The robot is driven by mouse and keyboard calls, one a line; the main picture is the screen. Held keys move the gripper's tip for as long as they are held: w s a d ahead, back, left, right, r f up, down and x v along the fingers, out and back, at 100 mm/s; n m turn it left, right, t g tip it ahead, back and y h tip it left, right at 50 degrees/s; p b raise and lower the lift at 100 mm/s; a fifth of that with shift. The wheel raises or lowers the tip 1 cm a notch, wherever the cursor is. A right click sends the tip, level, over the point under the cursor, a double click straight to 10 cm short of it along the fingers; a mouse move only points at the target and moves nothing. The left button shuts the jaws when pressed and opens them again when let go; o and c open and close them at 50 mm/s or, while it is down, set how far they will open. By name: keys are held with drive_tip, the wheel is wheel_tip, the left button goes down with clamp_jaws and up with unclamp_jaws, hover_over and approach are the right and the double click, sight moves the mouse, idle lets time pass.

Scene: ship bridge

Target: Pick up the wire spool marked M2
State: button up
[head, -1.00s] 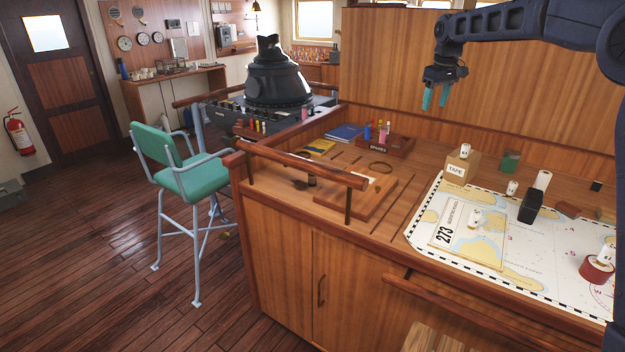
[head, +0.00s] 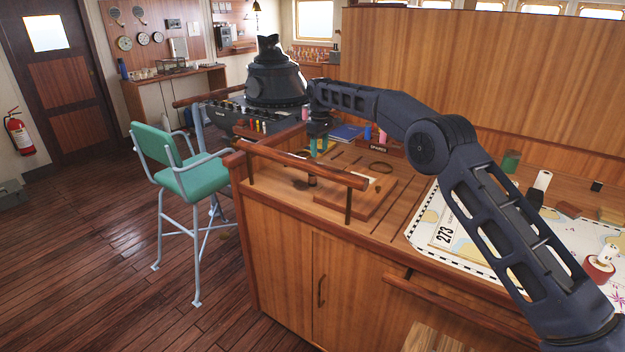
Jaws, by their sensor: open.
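My gripper (head: 319,147) hangs fingers down, open and empty, over the left part of the wooden chart table (head: 395,225). Its teal fingertips are near a blue book (head: 346,132) and left of a wooden box labelled SPARES (head: 392,149), which holds small coloured cylinders (head: 367,132). A white roll-like piece (head: 608,254) stands on or in a red round item (head: 598,268) at the right edge. I cannot read an M2 mark on anything, so I cannot tell which thing is the M2 spool. My arm hides the middle of the table.
A wooden rail (head: 300,166) runs along the table's front left corner. A raised wooden board (head: 360,200) lies behind it. A chart (head: 425,228) covers the right part, with a green item (head: 511,161) beyond. A tall wooden panel (head: 480,75) closes the back.

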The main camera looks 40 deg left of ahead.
sight(312, 177)
drive_tip(key=shift+s+a+f, duration=0.85)
drive_tip(key=shift+a+f, duration=0.1)
drive_tip(key=shift+s+a+f, duration=0.1)
drive_tip(key=shift+f, duration=0.2)
drive_tip(key=shift+s+d+f, duration=0.1)
drive_tip(key=shift+f, duration=2.5)
drive_tip(key=shift+s+d+f, duration=0.1)
drive_tip(key=shift+f, duration=2.5)
drive_tip(key=shift+c, duration=0.5)
drive_tip(key=c, duration=1)
